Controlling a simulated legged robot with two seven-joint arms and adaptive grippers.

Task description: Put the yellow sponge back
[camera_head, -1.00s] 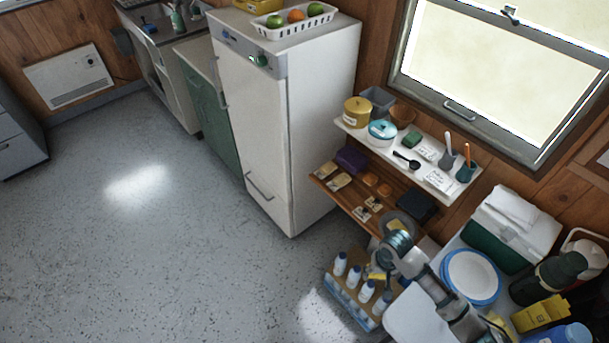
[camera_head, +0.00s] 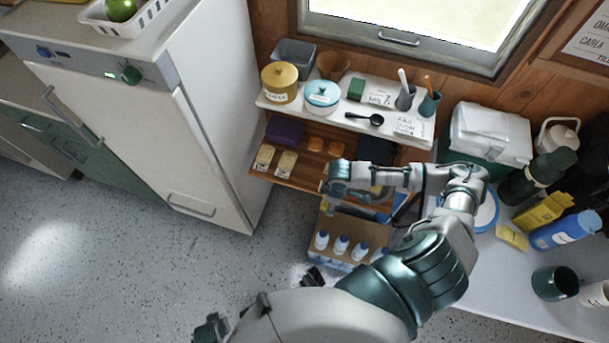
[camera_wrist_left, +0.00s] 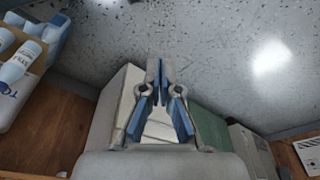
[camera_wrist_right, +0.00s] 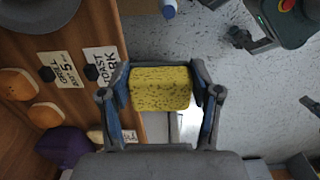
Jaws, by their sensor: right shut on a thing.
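The yellow sponge (camera_wrist_right: 160,88) is between the fingers of my right gripper (camera_wrist_right: 160,92), which is shut on it. In the right wrist view it is just off the front edge of the brown lower shelf (camera_wrist_right: 75,25), with floor behind it. In the head view my right gripper (camera_head: 328,200) is small and partly hidden by its own wrist, in front of the lower shelf's right part.
The white upper shelf (camera_head: 335,112) carries pots, a green block (camera_head: 356,88), a black spoon (camera_head: 366,118), cups and cards. The lower shelf holds buns, cards and a purple box (camera_head: 285,131). A bottle crate (camera_head: 345,250) stands below. The fridge (camera_head: 150,120) is left; a crowded table (camera_head: 510,270) is right.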

